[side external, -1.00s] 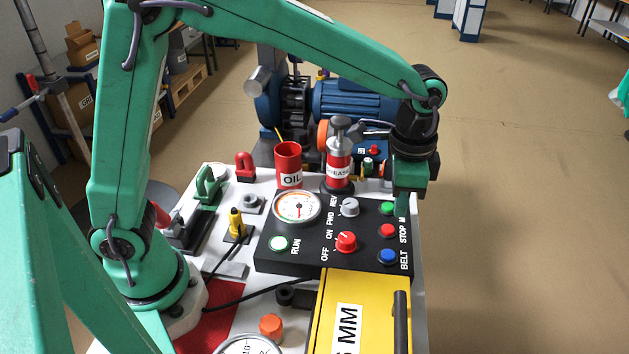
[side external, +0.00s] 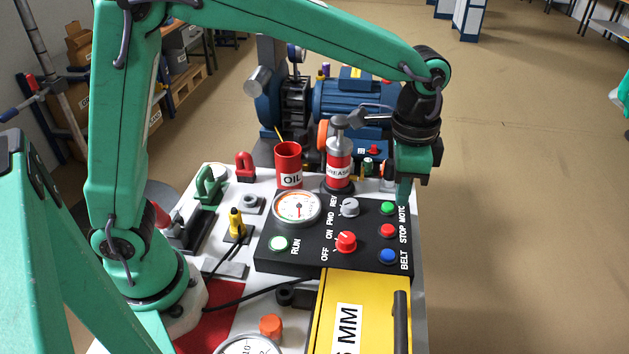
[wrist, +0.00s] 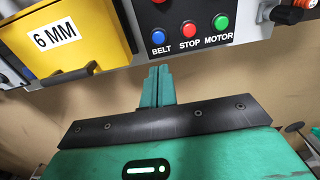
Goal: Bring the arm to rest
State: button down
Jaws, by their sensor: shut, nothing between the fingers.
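My gripper (side external: 403,190) is shut and empty at the right end of the black control panel (side external: 290,256), above its right edge near the green MOTOR button (side external: 387,208). In the wrist view the closed green fingers (wrist: 156,84) point toward the panel's edge, below the blue BELT button (wrist: 159,21), the red STOP button (wrist: 189,29) and the green MOTOR button (wrist: 221,21). The fingers appear apart from the buttons. My arm reaches over from the left, with its forearm high above the bench.
A red OIL can (side external: 288,166) and a GREASE pump (side external: 339,172) stand behind the panel. A blue motor (side external: 350,103) is farther back. A yellow 6 MM box (side external: 375,300) with a black handle lies in front. Open floor (side external: 530,200) is to the right.

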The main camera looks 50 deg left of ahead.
jog(key=s+a+r+n+t, duration=0.1)
jog(key=s+a+r+n, duration=0.1)
jog(key=s+a+r, duration=0.3)
jog(key=s+a+r+n+t, duration=0.1)
jog(key=s+a+n+t, duration=0.1)
jog(key=a, duration=0.5)
jog(key=s+a+f+n+t, duration=0.1)
jog(key=s+a+n, duration=0.4)
jog(key=s, duration=0.5)
jog(key=shift+s+a+t, duration=0.2)
jog(key=shift+a+t, duration=0.5)
jog(key=shift+a, duration=0.55)
dwell(2.5)
